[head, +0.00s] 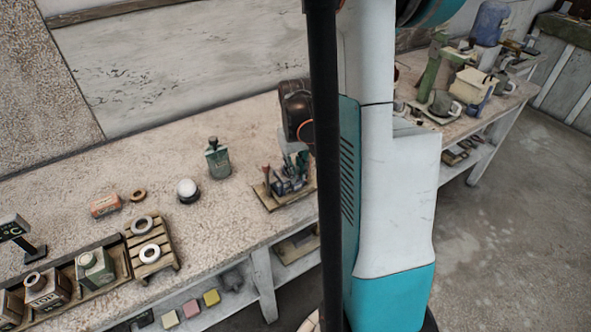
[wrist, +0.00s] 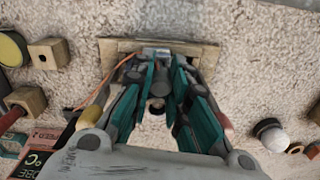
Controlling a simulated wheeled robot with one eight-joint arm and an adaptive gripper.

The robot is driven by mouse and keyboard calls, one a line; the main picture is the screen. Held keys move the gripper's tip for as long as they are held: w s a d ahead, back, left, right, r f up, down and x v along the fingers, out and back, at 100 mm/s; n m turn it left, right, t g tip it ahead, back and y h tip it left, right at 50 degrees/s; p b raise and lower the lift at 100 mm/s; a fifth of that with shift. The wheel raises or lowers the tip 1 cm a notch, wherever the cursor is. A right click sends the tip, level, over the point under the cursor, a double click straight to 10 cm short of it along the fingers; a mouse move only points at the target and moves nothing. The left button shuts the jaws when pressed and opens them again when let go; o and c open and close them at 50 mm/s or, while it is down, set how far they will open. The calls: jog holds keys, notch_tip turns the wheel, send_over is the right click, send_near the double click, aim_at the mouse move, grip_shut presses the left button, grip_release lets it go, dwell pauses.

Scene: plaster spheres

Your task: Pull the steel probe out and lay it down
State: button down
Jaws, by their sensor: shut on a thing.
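My gripper (head: 292,170) is low over a small wooden tray (head: 262,197) on the speckled bench, partly behind my arm and a dark post in the head view. In the wrist view, my gripper (wrist: 163,72) has its teal-sided fingers close together over the tray (wrist: 113,47). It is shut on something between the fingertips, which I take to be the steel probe. The fingers hide most of it, so its tilt and whether it is still seated cannot be told. A grey block-like fixture stands on the tray around the fingertips.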

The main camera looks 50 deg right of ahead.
jog(key=shift+r, duration=0.15)
jog(key=shift+r+p, duration=2)
jog(key=shift+r, duration=0.75)
